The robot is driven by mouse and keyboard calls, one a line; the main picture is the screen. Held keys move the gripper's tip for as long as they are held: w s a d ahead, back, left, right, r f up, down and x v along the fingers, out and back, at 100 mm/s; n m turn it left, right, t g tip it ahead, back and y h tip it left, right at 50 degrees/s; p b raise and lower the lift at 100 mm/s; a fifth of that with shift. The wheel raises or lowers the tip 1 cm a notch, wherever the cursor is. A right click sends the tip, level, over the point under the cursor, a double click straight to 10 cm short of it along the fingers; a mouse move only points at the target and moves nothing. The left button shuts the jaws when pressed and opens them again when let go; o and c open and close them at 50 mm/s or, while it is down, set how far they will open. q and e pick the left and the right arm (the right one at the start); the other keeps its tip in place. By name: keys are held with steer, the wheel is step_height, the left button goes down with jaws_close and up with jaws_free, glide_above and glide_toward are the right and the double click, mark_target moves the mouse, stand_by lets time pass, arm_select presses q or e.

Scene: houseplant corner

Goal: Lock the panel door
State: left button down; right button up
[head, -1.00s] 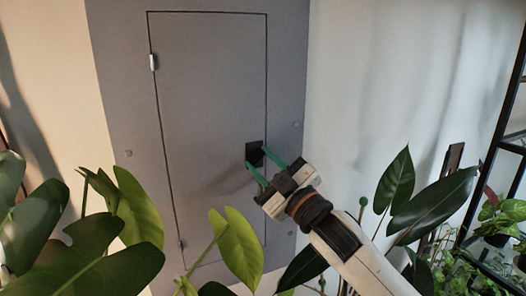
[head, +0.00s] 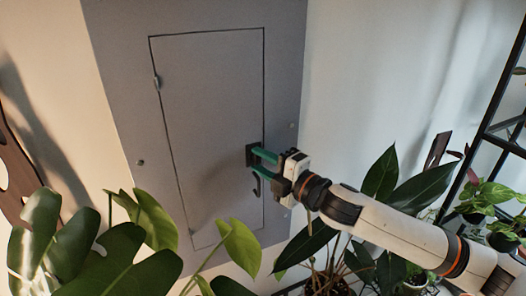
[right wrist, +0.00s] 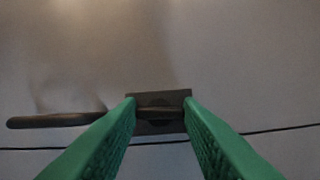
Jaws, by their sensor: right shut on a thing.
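The grey panel door (head: 210,110) sits flush in its grey frame, and a dark seam runs around it. A small black latch plate (head: 250,154) is at the door's right edge. A dark lever handle (head: 257,188) points down below my fingers; in the right wrist view the handle (right wrist: 55,120) reaches out to the left. My right gripper (head: 258,161) comes in from the right with green fingers. It is shut on the handle at the plate, and the wrist view shows the fingers (right wrist: 162,106) on either side of it. My left gripper is out of view.
Large green leaves (head: 95,255) stand at the lower left, in front of the panel's foot. More potted plants (head: 400,190) stand under my right arm. A black shelf (head: 490,130) is at the far right. The wall right of the panel is bare.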

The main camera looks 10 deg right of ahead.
steer(key=shift+r+n+p, duration=0.1)
steer(key=shift+n+p, duration=0.25)
steer(key=shift+n, duration=0.05)
steer(key=o, duration=1)
steer(key=shift+b+v, duration=3)
steer(key=shift+v, duration=3)
steer(key=shift+r, duration=0.1)
